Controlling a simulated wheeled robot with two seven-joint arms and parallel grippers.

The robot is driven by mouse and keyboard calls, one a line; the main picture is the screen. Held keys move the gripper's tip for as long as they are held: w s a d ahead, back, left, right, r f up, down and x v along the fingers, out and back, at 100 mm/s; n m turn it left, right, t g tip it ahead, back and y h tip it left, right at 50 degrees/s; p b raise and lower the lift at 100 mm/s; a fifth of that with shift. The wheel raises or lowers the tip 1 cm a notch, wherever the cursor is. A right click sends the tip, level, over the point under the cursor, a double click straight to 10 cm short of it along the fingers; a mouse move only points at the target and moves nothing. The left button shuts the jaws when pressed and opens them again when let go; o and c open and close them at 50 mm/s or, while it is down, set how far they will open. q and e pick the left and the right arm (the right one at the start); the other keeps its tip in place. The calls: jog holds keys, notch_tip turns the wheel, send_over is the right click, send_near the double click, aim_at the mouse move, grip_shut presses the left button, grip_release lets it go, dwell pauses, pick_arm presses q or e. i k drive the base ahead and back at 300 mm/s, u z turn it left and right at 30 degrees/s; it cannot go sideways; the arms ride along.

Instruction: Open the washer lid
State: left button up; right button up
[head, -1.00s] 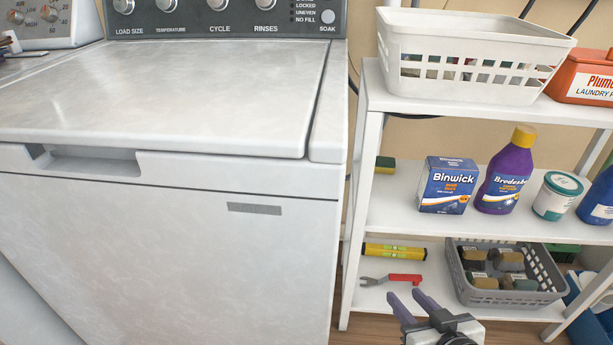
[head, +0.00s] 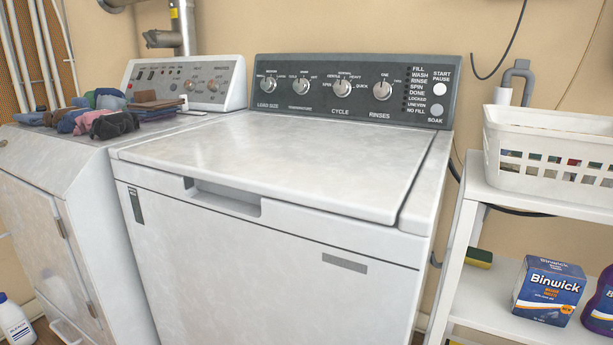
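The white washer (head: 270,270) stands in the middle of the head view, with its dark control panel (head: 350,90) at the back. Its lid (head: 280,160) lies flat and closed on top. A recessed handle notch (head: 222,196) shows at the lid's front edge, left of the middle. Neither of my grippers shows in the head view now, so I cannot see whether they are open or shut.
A dryer (head: 70,190) with folded clothes (head: 95,112) on top stands close at the left. A white shelf (head: 490,290) at the right holds a white basket (head: 545,150), a Binwick box (head: 548,290) and a purple bottle (head: 600,305). A bleach bottle (head: 14,320) is at the lower left.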

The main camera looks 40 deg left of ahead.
aim_at(363, 171)
jog(key=z, duration=0.15)
jog(key=k, duration=1.1)
jog(key=u, duration=1.25)
jog(key=i, duration=0.5)
jog(key=u, duration=0.05)
